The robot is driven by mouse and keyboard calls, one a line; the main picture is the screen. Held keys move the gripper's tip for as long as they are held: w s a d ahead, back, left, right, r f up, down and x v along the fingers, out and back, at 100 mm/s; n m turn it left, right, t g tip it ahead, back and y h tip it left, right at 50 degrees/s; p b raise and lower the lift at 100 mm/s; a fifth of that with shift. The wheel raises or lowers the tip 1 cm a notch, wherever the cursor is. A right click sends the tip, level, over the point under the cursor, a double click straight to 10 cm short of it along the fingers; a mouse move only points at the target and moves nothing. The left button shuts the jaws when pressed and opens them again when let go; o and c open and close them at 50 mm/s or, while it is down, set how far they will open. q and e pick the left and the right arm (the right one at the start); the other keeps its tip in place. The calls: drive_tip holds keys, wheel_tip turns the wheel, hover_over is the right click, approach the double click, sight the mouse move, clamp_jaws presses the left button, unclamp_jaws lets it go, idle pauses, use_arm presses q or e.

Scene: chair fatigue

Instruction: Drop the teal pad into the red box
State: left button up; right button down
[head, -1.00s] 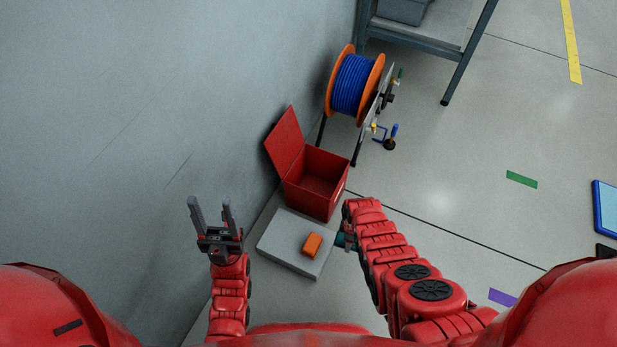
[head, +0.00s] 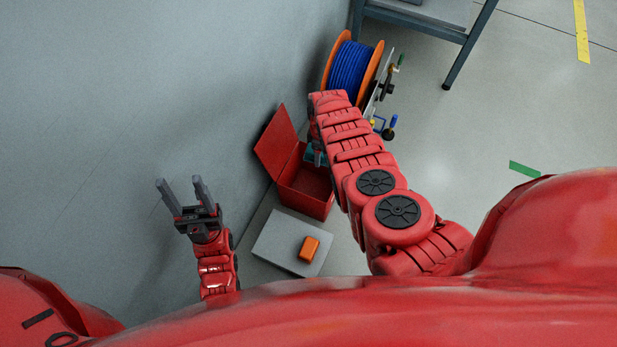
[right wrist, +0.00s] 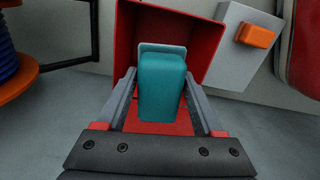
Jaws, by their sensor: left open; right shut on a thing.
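The teal pad (right wrist: 162,88) is held between the fingers of my right gripper (right wrist: 162,105). In the head view a small part of the pad (head: 311,154) shows at the far side of the red box (head: 302,204), and my right arm hides the rest. In the right wrist view the pad appears in front of the red box (right wrist: 208,38), overlapping its opening; its exact height is unclear. The box's lid (head: 276,143) stands open toward the wall. My left gripper (head: 181,187) is open and empty, left of the box.
A grey slab (head: 275,243) with an orange block (head: 309,249) on it lies just in front of the box. A blue cable reel (head: 350,66) with orange flanges stands behind it. The grey wall is close on the left. Open floor lies to the right.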

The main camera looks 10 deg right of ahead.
wheel_tip(320, 180, down, 6)
drive_tip(key=b, duration=0.5)
drive_tip(key=shift+b, duration=0.4)
drive_tip(key=shift+s+r, duration=0.1)
unclamp_jaws()
wheel_tip(320, 180, up, 7)
drive_tip(key=p, duration=0.4)
drive_tip(key=shift+p, duration=0.4)
wheel_tip(320, 180, up, 10)
drive_tip(key=p, duration=0.2)
drive_tip(key=shift+r+p, duration=0.2)
drive_tip(key=shift+p, duration=0.2)
